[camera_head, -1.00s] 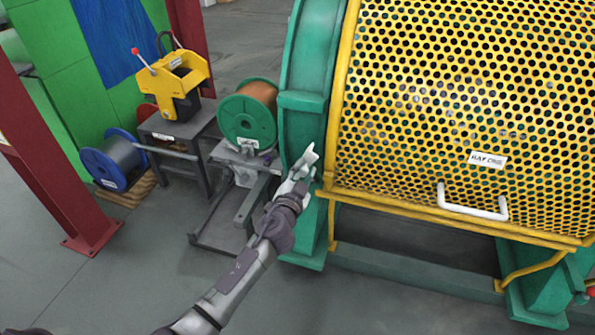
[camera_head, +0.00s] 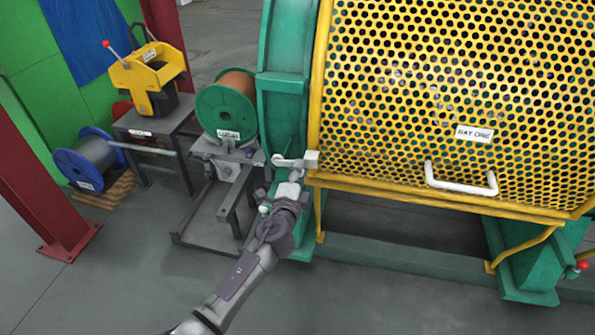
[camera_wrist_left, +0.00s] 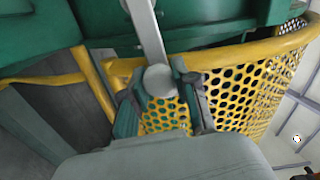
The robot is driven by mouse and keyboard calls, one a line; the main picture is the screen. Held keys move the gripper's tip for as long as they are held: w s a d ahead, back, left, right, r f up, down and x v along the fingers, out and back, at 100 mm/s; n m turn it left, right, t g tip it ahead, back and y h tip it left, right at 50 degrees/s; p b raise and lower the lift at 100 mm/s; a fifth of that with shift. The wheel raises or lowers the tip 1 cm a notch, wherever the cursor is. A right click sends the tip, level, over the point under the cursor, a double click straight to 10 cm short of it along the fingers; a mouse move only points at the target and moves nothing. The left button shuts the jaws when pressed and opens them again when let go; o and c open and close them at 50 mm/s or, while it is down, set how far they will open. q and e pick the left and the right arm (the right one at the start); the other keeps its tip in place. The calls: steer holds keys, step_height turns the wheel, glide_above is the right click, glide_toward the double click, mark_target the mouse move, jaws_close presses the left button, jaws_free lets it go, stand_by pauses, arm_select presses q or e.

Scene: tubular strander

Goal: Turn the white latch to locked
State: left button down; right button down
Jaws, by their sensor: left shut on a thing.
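The white latch (camera_head: 298,162) sits at the lower left corner of the yellow perforated guard (camera_head: 430,100), beside the green frame. In the head view it lies about level, with a block at its right end and a rounded end at its left. My left gripper (camera_head: 289,176) is at the latch, partly hiding it. In the left wrist view the latch (camera_wrist_left: 149,38) is a pale bar coming down from the top, its round end between the fingers of my left gripper (camera_wrist_left: 160,84), which is shut on it. My right gripper is out of view.
A white handle (camera_head: 461,184) and a label (camera_head: 474,133) are on the guard. A green spool (camera_head: 222,112) on a grey stand, a yellow device (camera_head: 150,75) and a blue spool (camera_head: 90,160) are to the left. Floor in front is clear.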

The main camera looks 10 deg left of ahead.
arm_select(q)
steer(key=shift+f+m, duration=0.45)
steer(key=shift+m, duration=0.15)
steer(key=shift+f+b, duration=0.1)
steer(key=shift+b, duration=0.2)
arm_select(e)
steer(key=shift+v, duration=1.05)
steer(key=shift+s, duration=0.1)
arm_select(q)
steer(key=c, duration=0.9)
jaws_free()
steer(key=s, duration=1.2)
steer(key=shift+a, duration=0.2)
